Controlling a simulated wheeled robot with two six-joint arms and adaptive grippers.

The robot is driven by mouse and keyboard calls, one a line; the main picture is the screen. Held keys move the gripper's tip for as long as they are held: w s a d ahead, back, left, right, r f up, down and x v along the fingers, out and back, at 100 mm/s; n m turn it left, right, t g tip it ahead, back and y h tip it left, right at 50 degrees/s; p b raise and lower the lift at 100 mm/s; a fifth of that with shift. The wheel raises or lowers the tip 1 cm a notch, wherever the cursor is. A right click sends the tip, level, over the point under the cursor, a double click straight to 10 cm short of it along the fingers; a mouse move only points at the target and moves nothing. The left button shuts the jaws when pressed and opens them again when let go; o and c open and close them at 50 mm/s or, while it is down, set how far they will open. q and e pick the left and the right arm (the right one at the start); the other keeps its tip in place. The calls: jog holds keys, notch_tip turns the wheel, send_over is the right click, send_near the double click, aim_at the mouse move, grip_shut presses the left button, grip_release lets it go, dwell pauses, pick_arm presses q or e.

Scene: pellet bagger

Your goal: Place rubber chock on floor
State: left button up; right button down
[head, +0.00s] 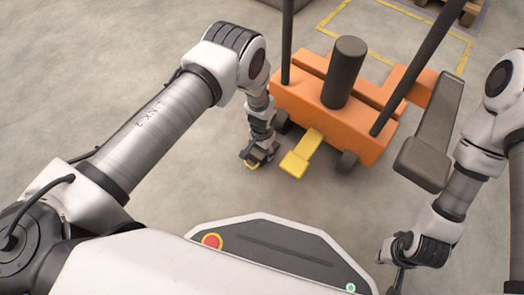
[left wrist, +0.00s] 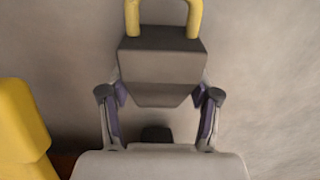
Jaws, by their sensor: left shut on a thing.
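The rubber chock (left wrist: 160,68) is a dark block with sloped faces and a yellow loop handle (left wrist: 163,18). My left gripper (left wrist: 160,98) is shut on it, with one finger on each side. In the head view my left gripper (head: 258,152) points down, close to the floor (head: 190,200), just left of the orange truck. The chock is small and mostly hidden there; I cannot tell whether it touches the floor. My right gripper (head: 397,278) is at the lower right, partly in view, and its fingers are unclear.
An orange truck (head: 345,128) with dark wheels, dark posts and a dark cylinder (head: 344,72) stands beside the left gripper. Its yellow pedal (head: 300,155) sticks out toward me. A dark grey paddle-shaped part (head: 425,160) is at the right. Floor to the left is clear.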

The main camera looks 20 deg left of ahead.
pick_arm(q)
jog(key=shift+f, duration=0.15)
jog(key=o, duration=1.6)
jog(key=shift+c, duration=0.2)
notch_tip(320, 180, up, 12)
jog(key=p, duration=0.7)
jog(key=s+a+n, duration=0.2)
jog(key=s+a, duration=0.5)
jog(key=s, duration=0.6)
jog(key=s+a+r+n, duration=0.1)
jog(key=s+r, duration=0.2)
jog(key=s, duration=0.4)
jog(key=s+a+r+n, duration=0.1)
jog(key=s+a+r, duration=0.15)
jog(key=s, duration=0.45)
notch_tip(320, 180, up, 45)
jog(key=p, duration=4.4)
jog(key=shift+d, duration=0.35)
